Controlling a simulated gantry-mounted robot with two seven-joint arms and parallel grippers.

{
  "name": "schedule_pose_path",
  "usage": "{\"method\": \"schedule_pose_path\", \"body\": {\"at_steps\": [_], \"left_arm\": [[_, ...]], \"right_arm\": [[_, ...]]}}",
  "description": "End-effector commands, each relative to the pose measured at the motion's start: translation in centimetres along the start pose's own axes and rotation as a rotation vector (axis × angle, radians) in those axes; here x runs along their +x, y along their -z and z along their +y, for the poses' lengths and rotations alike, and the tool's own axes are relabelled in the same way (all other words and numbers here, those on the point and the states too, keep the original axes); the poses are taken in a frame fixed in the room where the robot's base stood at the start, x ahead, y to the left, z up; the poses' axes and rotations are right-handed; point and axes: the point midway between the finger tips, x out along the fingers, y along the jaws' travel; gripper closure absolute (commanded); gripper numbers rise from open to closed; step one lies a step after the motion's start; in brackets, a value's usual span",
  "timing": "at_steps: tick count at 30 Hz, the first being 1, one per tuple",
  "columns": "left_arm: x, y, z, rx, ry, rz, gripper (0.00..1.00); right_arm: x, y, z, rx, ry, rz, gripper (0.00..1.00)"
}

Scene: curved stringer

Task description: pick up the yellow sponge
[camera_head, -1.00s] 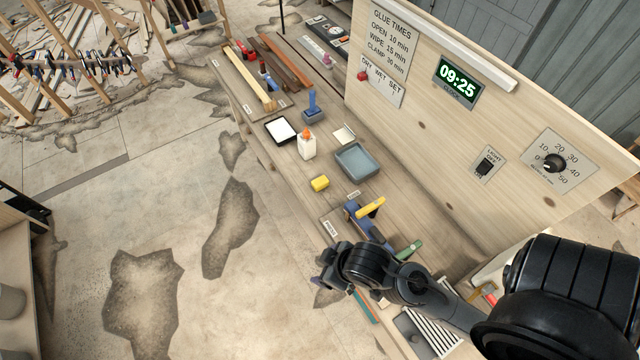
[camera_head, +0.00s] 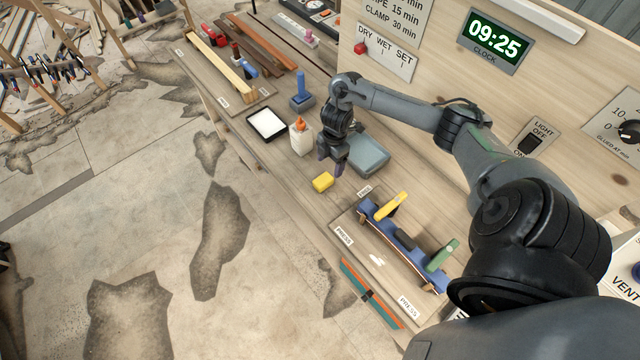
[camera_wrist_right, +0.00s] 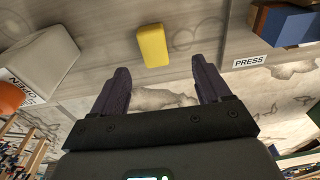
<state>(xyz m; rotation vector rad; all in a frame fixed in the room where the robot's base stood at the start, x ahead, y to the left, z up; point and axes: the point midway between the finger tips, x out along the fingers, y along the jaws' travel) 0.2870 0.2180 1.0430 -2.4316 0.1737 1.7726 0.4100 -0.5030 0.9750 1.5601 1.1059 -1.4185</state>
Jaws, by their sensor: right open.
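The yellow sponge (camera_head: 323,182) lies on the wooden bench near its front edge. It also shows in the right wrist view (camera_wrist_right: 153,46), beyond the fingertips and roughly between their lines. My right gripper (camera_head: 330,164) is above the bench, just behind and slightly right of the sponge, with fingers pointing down. Its two dark fingers are apart and empty in the right wrist view (camera_wrist_right: 160,80), with the sponge not between them. My left gripper is not in view.
A white glue bottle (camera_head: 301,138) with an orange cap stands left of my right gripper. A grey-blue tray (camera_head: 368,155) lies behind it. A white-topped pad (camera_head: 267,123) lies farther left.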

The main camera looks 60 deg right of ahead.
Motion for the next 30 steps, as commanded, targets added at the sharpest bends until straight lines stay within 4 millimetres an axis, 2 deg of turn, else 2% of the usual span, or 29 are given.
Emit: {"method": "schedule_pose_path", "body": {"at_steps": [5, 12, 20, 30], "left_arm": [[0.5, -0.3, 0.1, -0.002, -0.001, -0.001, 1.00], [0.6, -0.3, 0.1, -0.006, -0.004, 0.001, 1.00], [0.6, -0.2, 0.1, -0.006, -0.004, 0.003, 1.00], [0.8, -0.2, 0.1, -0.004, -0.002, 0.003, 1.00]], "right_arm": [[1.2, 0.5, 1.1, -0.002, -0.023, 0.008, 0.23], [4.2, 0.5, 1.2, -0.002, -0.024, 0.009, 0.23], [5.6, 0.6, 1.1, -0.002, -0.023, 0.009, 0.23], [9.7, 0.8, 1.1, -0.003, -0.024, 0.009, 0.23]]}}
